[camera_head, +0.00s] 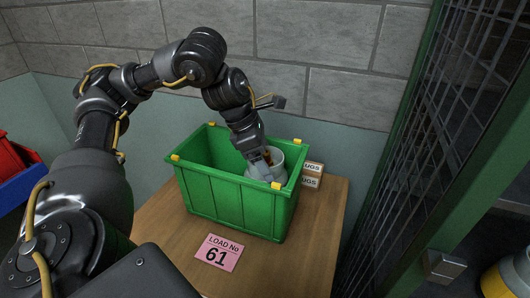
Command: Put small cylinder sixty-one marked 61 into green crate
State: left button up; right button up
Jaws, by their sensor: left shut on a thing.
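The green crate (233,208) stands on a wooden table, with yellow tabs at its rim corners. My left arm reaches in from the left and bends down over the crate. My left gripper (262,172) points down at the crate's right part, shut on a pale grey cylinder (291,155). The cylinder's upper part shows at the crate's right inner side; its lower part is hidden by the front wall, so I cannot tell whether it touches the floor. No number is readable on it. My right gripper is out of view.
Small stacked boxes (312,182) stand behind the crate's right end. A mesh panel (450,120) rises at right. Red and blue bins (20,183) show at far left.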

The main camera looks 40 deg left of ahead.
pick_arm(q)
jog(key=shift+f, duration=0.35)
notch_tip(320, 180, down, 2)
jog(key=shift+f+b, duration=0.15)
jog(key=shift+b, duration=0.45)
jog(key=shift+f, duration=0.5)
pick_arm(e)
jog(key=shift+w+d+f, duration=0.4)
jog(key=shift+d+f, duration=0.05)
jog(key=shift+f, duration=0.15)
pick_arm(q)
jog(key=shift+f, duration=0.2)
jog(key=o, duration=1.8)
jog(key=shift+c, duration=0.2)
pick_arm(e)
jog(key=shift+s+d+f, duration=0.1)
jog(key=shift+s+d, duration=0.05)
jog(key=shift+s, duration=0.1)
